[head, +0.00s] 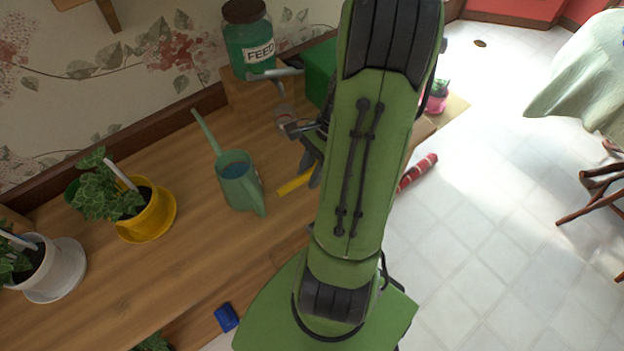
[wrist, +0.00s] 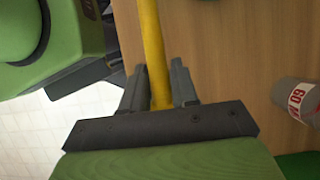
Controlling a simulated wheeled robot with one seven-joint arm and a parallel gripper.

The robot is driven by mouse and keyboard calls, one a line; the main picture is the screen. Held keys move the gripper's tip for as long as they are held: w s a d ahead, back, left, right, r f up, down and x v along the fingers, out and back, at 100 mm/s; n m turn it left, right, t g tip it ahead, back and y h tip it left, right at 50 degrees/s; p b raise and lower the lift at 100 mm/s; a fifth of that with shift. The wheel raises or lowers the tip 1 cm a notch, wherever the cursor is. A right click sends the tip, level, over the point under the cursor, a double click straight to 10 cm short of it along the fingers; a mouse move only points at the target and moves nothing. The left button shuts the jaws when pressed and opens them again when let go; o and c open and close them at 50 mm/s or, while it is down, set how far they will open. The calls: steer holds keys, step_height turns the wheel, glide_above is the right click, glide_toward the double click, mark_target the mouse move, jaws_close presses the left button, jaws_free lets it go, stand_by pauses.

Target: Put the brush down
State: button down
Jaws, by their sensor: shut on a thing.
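The brush shows only as a yellow handle. In the wrist view the handle (wrist: 153,42) runs up from between the fingers of my gripper (wrist: 157,88), which is shut on it. In the head view a yellow end of the handle (head: 294,184) sticks out left of my gripper (head: 313,166), over the wooden table (head: 190,262). The brush head is out of sight, and the arm covers much of this area. I cannot tell whether the handle touches the table.
A green watering can (head: 240,182) stands left of the gripper. Potted plants on yellow (head: 150,226) and white (head: 62,280) saucers are farther left. A feed jar (head: 248,40) is at the back. A labelled grey container (wrist: 297,97) is right in the wrist view. Front table wood is mostly bare.

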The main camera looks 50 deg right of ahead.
steer(key=shift+f+b, duration=0.6)
steer(key=shift+f, duration=1.2)
steer(key=c, duration=0.9)
jaws_free()
steer(key=shift+o, duration=0.2)
steer(key=p+v, duration=0.5)
steer(key=v, duration=0.7)
steer(key=shift+s+r, duration=0.1)
steer(key=shift+r, duration=0.15)
steer(key=w+a+r+n+h, duration=0.2)
steer(key=w+a+r+n, duration=0.25)
steer(key=a+n, duration=0.2)
steer(key=s+a+r+n+t+h, duration=0.1)
steer(key=s+a+r+n+t, duration=0.1)
steer(key=a+n, duration=0.5)
steer(key=s+a+r+n+t+h, duration=0.2)
steer(key=s+a+r+n, duration=0.2)
steer(key=a, duration=0.5)
step_height(320, 180, up, 2)
steer(key=n, duration=0.3)
steer(key=shift+t, duration=0.3)
